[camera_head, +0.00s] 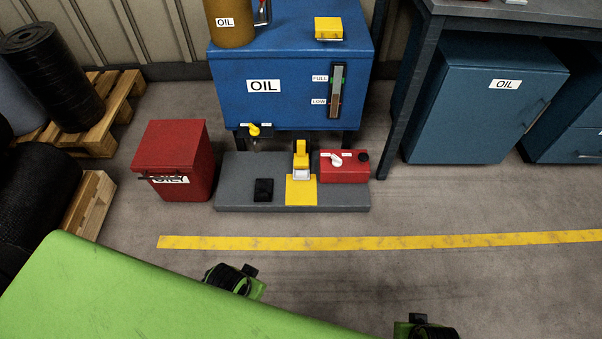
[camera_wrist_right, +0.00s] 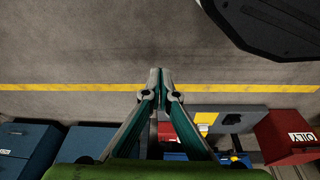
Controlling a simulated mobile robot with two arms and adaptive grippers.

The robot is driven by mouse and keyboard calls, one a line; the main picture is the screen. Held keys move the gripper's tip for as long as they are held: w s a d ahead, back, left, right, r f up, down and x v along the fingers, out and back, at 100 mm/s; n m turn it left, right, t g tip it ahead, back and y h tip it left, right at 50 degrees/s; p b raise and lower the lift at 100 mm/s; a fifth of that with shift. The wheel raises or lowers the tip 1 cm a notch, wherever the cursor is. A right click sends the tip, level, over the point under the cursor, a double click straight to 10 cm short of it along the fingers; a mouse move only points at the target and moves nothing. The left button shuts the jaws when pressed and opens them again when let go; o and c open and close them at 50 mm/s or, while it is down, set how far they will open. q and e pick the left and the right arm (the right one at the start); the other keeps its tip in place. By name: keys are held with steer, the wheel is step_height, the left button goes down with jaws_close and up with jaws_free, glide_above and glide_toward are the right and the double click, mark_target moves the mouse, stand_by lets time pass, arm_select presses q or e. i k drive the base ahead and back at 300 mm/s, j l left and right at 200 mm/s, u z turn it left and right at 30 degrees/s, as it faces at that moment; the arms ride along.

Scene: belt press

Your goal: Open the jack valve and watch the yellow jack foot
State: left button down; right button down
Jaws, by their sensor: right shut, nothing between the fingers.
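A red box (camera_head: 345,173) with a white knob (camera_head: 337,160), small labels and a black cap stands on the right part of a grey base plate (camera_head: 335,198). Left of it is a yellow upright piece (camera_head: 300,155) above a yellow plate (camera_head: 301,195), with a pale block between; I take this as the jack. Which part is its foot is unclear. A yellow handle (camera_head: 254,130) sits under the blue tank's front left. My right gripper (camera_wrist_right: 160,72) is shut and empty, away from all these, above the floor. My left gripper is not seen.
A blue OIL tank (camera_head: 285,95) stands over the base plate's back. A red bin (camera_head: 172,160) is to the left, blue cabinets (camera_head: 480,95) to the right. A black block (camera_head: 263,190) lies on the plate. Clear floor and a yellow line (camera_head: 380,243) lie in front.

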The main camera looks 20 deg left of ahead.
mark_target(337, 161)
steer(key=i+l, duration=0.2)
steer(key=i+l+u, duration=0.2)
steer(key=u, duration=0.3)
steer(key=i+l+u, duration=0.45)
steer(key=k+j, duration=0.05)
steer(key=j, duration=0.05)
